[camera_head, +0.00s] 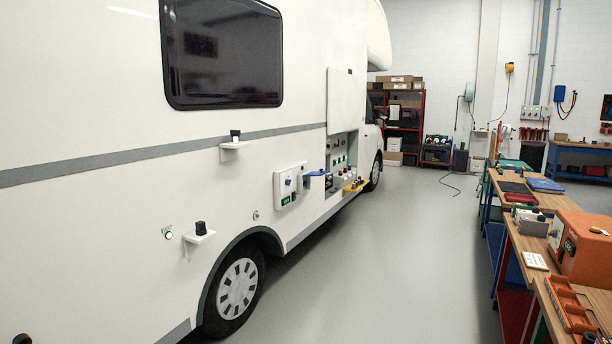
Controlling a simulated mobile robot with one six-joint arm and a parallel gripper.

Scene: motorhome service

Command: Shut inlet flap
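A white inlet box (290,184) is set on the motorhome's side, right of the rear wheel. It has a blue round part and a small green label on its face. A blue flat piece (316,173) sticks out beside its right edge; I cannot tell whether this is the inlet flap or a small shelf. My gripper is not in view. A small dark shape at the bottom left edge is cut off and I cannot tell what it is.
The motorhome (100,200) fills the left. Small shelves (235,145) jut from the side. Workbenches (522,240) line the right; the grey floor (370,270) between is clear.

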